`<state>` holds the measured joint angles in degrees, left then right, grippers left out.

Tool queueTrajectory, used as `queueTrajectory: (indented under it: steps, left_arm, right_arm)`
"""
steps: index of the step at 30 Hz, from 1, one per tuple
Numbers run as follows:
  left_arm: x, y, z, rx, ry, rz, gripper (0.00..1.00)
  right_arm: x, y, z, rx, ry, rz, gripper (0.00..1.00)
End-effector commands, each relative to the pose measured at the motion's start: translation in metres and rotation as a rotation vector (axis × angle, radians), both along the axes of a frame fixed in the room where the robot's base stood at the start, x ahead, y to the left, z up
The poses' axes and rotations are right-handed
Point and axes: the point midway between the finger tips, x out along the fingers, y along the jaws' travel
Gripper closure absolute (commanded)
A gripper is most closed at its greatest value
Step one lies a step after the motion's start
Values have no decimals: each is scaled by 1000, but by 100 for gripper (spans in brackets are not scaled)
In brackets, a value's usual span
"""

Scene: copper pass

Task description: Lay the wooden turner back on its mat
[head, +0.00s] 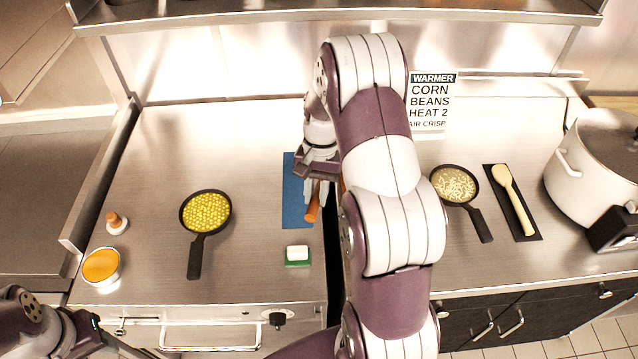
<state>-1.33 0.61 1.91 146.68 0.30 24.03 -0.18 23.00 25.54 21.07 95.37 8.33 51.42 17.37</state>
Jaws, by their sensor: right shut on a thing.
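My right gripper (318,184) is shut over the right part of a blue mat (291,208). An orange-brown wooden piece (312,212) shows below its fingers, at the mat's right edge; I take it to be the wooden turner. Most of it is hidden by the gripper and my right arm, and I cannot tell whether it touches the mat. A pale wooden spoon-like utensil (511,197) lies on a separate dark mat (529,229) at the right. My left arm shows in the lower left corner; its gripper (88,338) is too unclear to read.
A pan of yellow corn (206,211) stands left of the blue mat. A green-and-white sponge (297,255) lies below it. A pan of pale beans (455,185) and a large pot (600,160) stand right. A small orange bowl (101,266) and a knobbed stamp (116,222) are far left.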

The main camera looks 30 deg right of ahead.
Motion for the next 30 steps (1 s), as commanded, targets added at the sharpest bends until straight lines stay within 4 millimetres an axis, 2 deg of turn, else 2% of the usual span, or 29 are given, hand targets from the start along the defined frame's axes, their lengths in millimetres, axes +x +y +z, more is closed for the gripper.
queueTrajectory:
  steps: [3, 5, 12, 14, 19, 24, 27, 30]
  left_arm:
    - [-3, -8, 0, -1, 0, -1, 57]
    - [-3, -8, 0, -2, 0, -2, 57]
    - [-1, -1, 0, -8, 2, -2, 57]
    - [-1, 0, 5, -9, 1, -1, 57]
    - [-3, -4, 24, -5, -1, -2, 57]
    - [1, -5, 33, -5, 4, -3, 57]
    - [2, -4, 35, -6, 5, -2, 57]
    - [0, -2, 44, -7, 3, -2, 57]
  right_arm:
    - [-16, -22, 0, -60, -37, 163, 100]
    - [-20, -29, 0, -97, -64, 229, 100]
    - [-13, -23, -1, -192, -125, 268, 100]
    - [-4, -21, -5, -199, -131, 269, 100]
    - [42, -13, -33, -196, -131, 268, 100]
    - [86, -6, -61, -196, -130, 264, 100]
    - [97, -2, -70, -197, -128, 263, 100]
    - [98, 0, -80, -197, -128, 263, 100]
